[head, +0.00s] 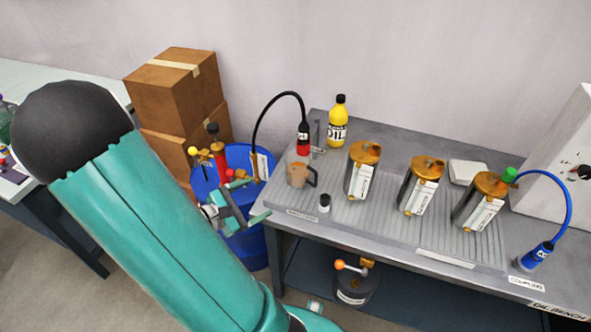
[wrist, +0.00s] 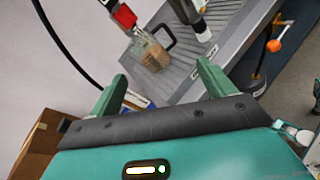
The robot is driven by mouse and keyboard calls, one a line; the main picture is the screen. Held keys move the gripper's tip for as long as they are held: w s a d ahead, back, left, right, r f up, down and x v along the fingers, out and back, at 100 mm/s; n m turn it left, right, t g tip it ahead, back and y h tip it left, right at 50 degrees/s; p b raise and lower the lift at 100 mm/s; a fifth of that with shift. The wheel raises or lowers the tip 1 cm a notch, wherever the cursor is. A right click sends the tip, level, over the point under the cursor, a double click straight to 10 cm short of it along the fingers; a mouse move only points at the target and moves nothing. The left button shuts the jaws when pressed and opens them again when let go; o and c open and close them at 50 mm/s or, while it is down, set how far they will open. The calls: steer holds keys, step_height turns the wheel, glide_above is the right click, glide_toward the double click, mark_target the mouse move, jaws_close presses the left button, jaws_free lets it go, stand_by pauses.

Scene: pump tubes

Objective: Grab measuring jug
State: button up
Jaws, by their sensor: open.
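The measuring jug (head: 297,174) is clear, holds brownish liquid, and has a dark handle on its right side. It stands upright at the left end of the grey bench, beneath the red and black nozzle of a black hose. In the wrist view the jug (wrist: 151,56) is ahead of the fingers, with its dark handle up and to the right. My gripper (head: 251,201) is left of the bench's left edge, below and left of the jug. In the wrist view my gripper (wrist: 162,82) has its two green fingers wide apart with nothing between them.
A blue drum (head: 207,185) stands left of the bench. The hose nozzle (head: 303,139) hangs over the jug. A yellow oil bottle (head: 338,123) and several metal canisters (head: 362,171) stand farther along the bench.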

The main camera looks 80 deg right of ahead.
mark_target(292, 177)
steer(key=s+d+f+n+t+h, duration=0.1)
steer(key=d+f+n, duration=0.1)
steer(key=s+d+f+n+t+h, duration=0.1)
steer(key=d+f+n, duration=0.1)
steer(key=n, duration=0.1)
steer(key=s+d+f+n+t+h, duration=0.1)
steer(key=d+f+n+h, duration=0.1)
steer(key=n, duration=0.1)
steer(key=shift+d+f, duration=0.35)
steer(key=x, duration=1.3)
steer(key=shift+w+d, duration=0.15)
steer(key=shift+d, duration=0.3)
steer(key=c, duration=0.8)
steer(key=shift+c, duration=0.2)
